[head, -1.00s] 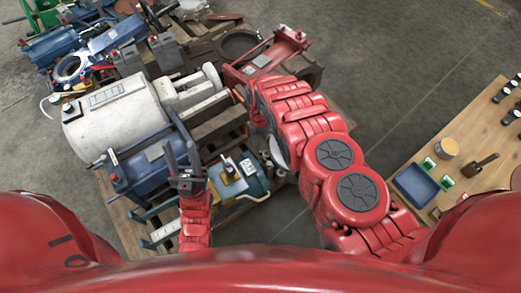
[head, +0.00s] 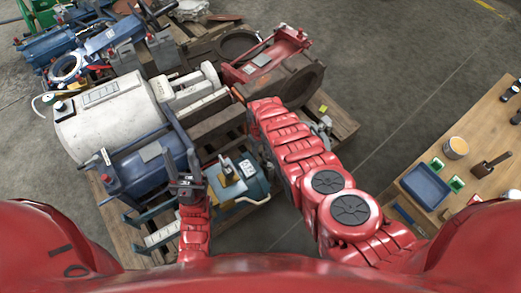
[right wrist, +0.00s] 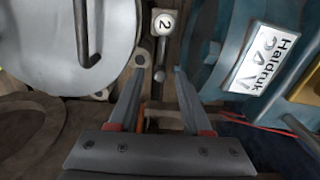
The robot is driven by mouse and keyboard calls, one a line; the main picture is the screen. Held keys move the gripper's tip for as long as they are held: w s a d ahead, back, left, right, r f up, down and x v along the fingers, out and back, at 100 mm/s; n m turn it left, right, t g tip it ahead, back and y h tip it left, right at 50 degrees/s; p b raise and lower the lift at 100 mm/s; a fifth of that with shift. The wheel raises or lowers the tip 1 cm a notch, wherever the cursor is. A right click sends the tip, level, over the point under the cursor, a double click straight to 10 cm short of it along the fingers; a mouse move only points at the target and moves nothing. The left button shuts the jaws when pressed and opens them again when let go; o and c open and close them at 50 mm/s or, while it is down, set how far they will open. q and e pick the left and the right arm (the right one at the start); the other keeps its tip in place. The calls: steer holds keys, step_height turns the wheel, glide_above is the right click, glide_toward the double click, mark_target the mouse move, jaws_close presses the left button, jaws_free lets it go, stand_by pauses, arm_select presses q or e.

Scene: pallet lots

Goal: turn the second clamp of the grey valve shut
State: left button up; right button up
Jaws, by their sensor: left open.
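In the right wrist view, a round grey disc (right wrist: 60,45), apparently part of the grey valve, fills the upper left, with a dark bar across it. Right of it is a pale tag marked 2 (right wrist: 164,22), with a small metal lever (right wrist: 160,58) below it, apparently the second clamp. My right gripper (right wrist: 159,82) is open, its fingertips apart on either side of the lever's lower end; contact cannot be told. In the head view my right arm hides this gripper and most of the valve. My left gripper (head: 186,181) is open above the blue machinery.
A teal unit (right wrist: 225,70) with a lettered label stands close right of my right gripper. The pallet (head: 340,122) carries a white cylinder (head: 105,115), a blue motor (head: 145,165) and a red-framed machine (head: 265,60). A wooden table (head: 470,135) stands right; floor between is clear.

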jaws_close()
steer(key=shift+w+d, duration=0.1)
steer(key=d+m, duration=0.1)
steer(key=m, duration=0.1)
steer(key=d+m, duration=0.1)
steer(key=m, duration=0.1)
steer(key=d+m, duration=0.1)
steer(key=m, duration=0.2)
steer(key=shift+w+d, duration=0.15)
steer(key=shift+w, duration=0.25)
steer(key=m, duration=0.1)
steer(key=d+m+p, duration=0.1)
steer(key=m, duration=0.1)
steer(key=shift+s+d, duration=0.1)
steer(key=shift+d, duration=0.15)
steer(key=m, duration=0.1)
steer(key=d+m+p, duration=0.1)
steer(key=m, duration=0.1)
steer(key=shift+s+d+m, duration=0.3)
steer(key=m, duration=0.1)
steer(key=s+d+m+p, duration=0.1)
steer(key=m, duration=0.1)
steer(key=shift+d, duration=0.15)
steer(key=shift+s+d+m, duration=0.15)
steer(key=shift+s+m, duration=0.2)
steer(key=shift+m, duration=0.35)
